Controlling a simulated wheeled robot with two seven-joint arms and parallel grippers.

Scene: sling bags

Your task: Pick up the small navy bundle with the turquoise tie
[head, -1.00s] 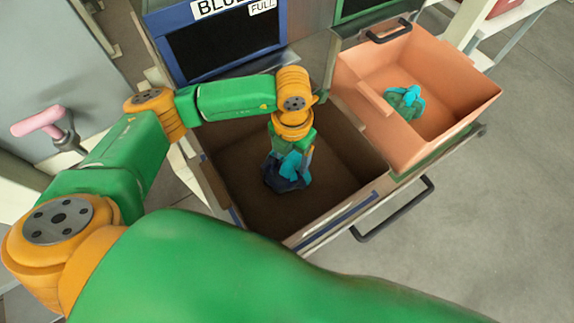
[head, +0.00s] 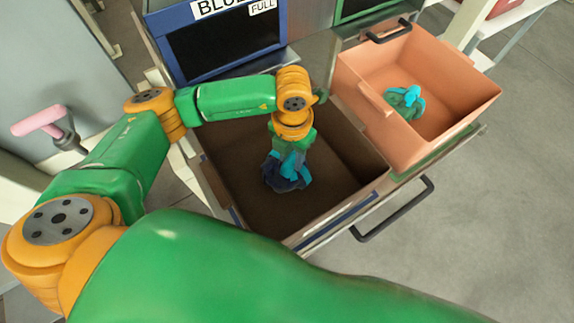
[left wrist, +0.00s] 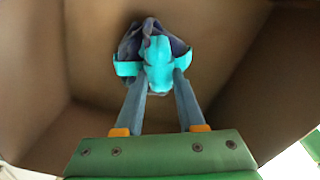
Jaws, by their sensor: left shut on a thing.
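The navy bundle (head: 287,180) with the turquoise tie lies in the brown drawer bin, in the head view. In the left wrist view the bundle (left wrist: 130,42) shows dark folds with its turquoise tie (left wrist: 158,66) facing the camera. My left gripper (head: 292,160) points down into the bin from above. In the left wrist view its two fingers (left wrist: 160,84) are shut on the bundle at the turquoise tie. Whether the bundle touches the bin floor cannot be told. My right gripper is not in view.
The brown bin (head: 345,140) has walls all around the left gripper. An orange bin (head: 455,105) at the right holds a teal bundle (head: 405,101). A blue-framed box (head: 222,45) labelled FULL stands behind. A dark handle (head: 395,210) sticks out in front.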

